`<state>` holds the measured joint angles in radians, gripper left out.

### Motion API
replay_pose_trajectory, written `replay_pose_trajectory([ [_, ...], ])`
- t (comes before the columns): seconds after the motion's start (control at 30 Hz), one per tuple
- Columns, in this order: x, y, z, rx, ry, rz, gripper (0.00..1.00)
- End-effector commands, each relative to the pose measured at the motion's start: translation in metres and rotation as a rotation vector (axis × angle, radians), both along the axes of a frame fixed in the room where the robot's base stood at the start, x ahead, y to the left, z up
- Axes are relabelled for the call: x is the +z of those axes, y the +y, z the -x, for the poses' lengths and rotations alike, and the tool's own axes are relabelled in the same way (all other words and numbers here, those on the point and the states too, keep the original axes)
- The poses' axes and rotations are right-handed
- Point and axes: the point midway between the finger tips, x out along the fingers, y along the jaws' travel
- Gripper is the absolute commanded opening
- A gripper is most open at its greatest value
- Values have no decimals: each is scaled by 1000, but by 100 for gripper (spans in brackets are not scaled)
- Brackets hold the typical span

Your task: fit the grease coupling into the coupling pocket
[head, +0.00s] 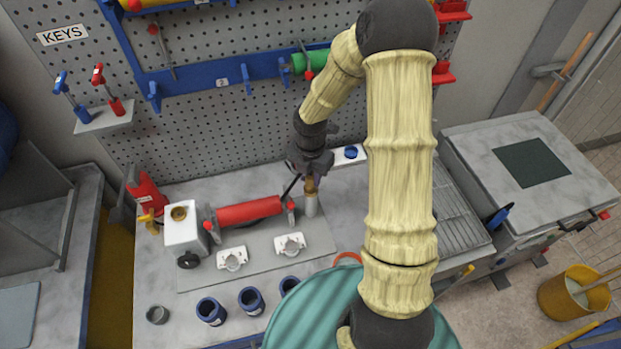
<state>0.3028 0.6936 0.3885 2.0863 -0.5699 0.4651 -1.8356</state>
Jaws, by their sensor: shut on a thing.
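My gripper (309,176) points down at the right end of the grey plate, behind the red roller. It is shut on a small brass-coloured piece, which I take to be the grease coupling (310,187). The piece stands upright directly over a light grey cylinder (311,206); I cannot tell whether the two touch or are one part. The fingertips are small and partly dark against the pegboard. I cannot make out the coupling pocket with certainty; a white block (183,240) with a round brass top (179,213) stands at the roller's left end.
The red roller (248,211) lies left of my gripper, with two white clamps (290,244) in front. Blue cups (251,299) line the bench front. A teal round drum top (310,318) is at the front. The pegboard (230,120) rises close behind.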

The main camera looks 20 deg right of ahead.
Motion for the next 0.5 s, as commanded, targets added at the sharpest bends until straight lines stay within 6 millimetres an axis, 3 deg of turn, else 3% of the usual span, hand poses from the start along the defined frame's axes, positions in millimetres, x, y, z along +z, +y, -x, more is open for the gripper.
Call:
replay_pose_trajectory([
  [0.5, 85, -1, -1, -3, -4, 1, 0],
])
